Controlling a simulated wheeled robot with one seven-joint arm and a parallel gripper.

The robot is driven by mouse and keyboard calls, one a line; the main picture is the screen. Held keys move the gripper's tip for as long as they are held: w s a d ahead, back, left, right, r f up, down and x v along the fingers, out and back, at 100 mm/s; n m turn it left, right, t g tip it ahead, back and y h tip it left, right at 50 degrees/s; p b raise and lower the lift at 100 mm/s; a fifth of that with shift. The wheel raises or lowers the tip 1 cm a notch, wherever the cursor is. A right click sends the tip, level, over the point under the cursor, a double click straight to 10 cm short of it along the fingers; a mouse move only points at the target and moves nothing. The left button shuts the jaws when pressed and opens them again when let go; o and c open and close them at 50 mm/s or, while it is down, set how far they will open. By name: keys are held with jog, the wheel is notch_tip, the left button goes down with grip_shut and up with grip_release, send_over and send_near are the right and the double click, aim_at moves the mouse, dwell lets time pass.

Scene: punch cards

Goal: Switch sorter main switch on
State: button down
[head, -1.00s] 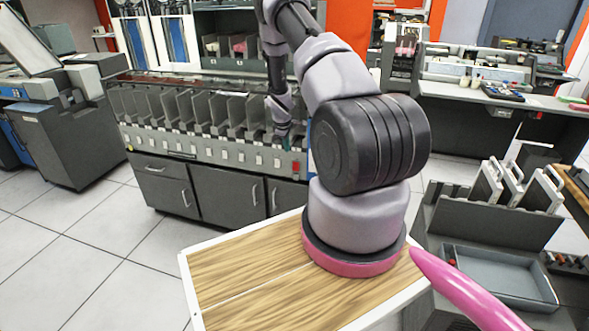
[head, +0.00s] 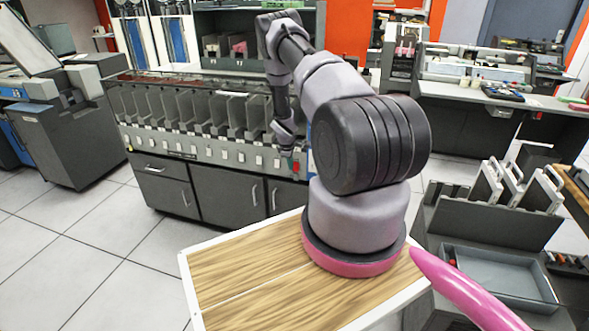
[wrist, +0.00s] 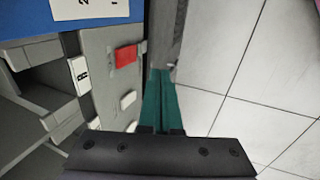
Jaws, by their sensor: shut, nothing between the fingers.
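The sorter (head: 200,115) is a long grey machine with a row of card pockets above a panel of small white switches and dark cabinet doors. A red switch (head: 296,166) sits at the right end of that panel. In the wrist view the red switch (wrist: 126,55) shows near a white switch (wrist: 128,100) on the grey panel. My gripper (wrist: 160,75) has teal fingers, shut and empty, pointing along the panel's edge just beside the red switch, with a small apparent gap. In the head view my gripper (head: 287,154) is small, in front of the panel's right end.
A grey machine (head: 62,135) stands at left, and a workbench (head: 500,96) at back right. A grey rack with a tray (head: 500,275) is at lower right. Tiled floor (head: 90,240) lies open in front of the sorter.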

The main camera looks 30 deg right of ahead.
aim_at(295, 167)
jog(key=w+d+f, duration=0.2)
jog(key=f, duration=0.1)
jog(key=w+d+f, duration=0.1)
jog(key=f, duration=0.1)
jog(key=shift+d+f, duration=0.15)
jog(key=shift+f, duration=0.05)
jog(key=shift+w+d, duration=0.4)
jog(key=shift+w, duration=0.15)
jog(key=shift+d+f, duration=0.1)
jog(key=shift+w+d+f, duration=0.1)
jog(key=shift+d, duration=0.05)
